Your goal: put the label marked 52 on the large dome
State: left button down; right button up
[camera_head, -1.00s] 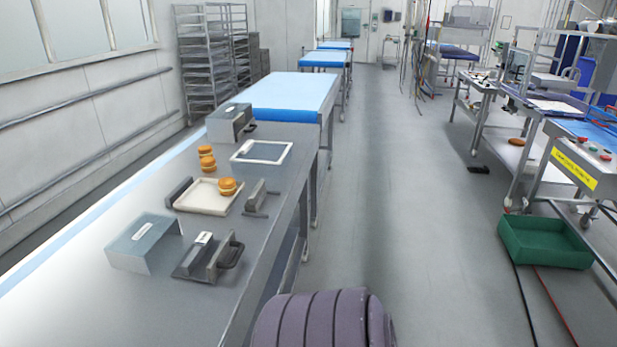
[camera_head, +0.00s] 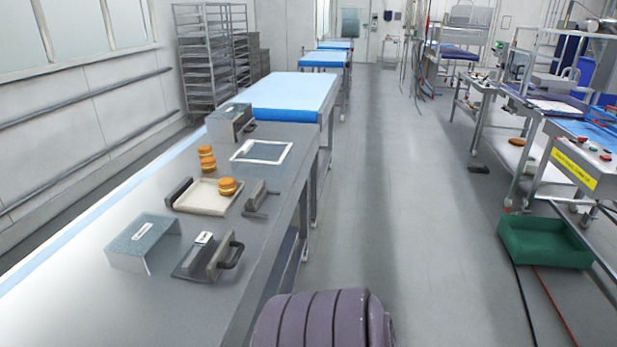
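A large grey metal cover (camera_head: 160,250), open at its near side, stands on the front of the steel table; it may be the large dome. A small white label (camera_head: 143,230) lies on its top. A second white label (camera_head: 205,238) shows on a dark plate with a handle, right of the cover. Another grey cover (camera_head: 222,128) stands farther back. The markings on the labels are too small to read, so I cannot tell which is 52. Neither of my grippers is in view.
A cream tray (camera_head: 190,203) holds stacked filled rounds (camera_head: 227,187); more rounds (camera_head: 207,158) stand behind it. A white square frame (camera_head: 283,153) lies behind. A green crate (camera_head: 530,255) sits on the floor at right; the aisle between is clear.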

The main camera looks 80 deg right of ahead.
pick_arm(q)
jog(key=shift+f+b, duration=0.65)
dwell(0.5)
jog(key=shift+b, duration=0.45)
dwell(1.4)
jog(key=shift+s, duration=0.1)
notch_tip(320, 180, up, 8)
jog(key=p, duration=0.3)
jog(key=shift+p, duration=0.3)
dwell(0.6)
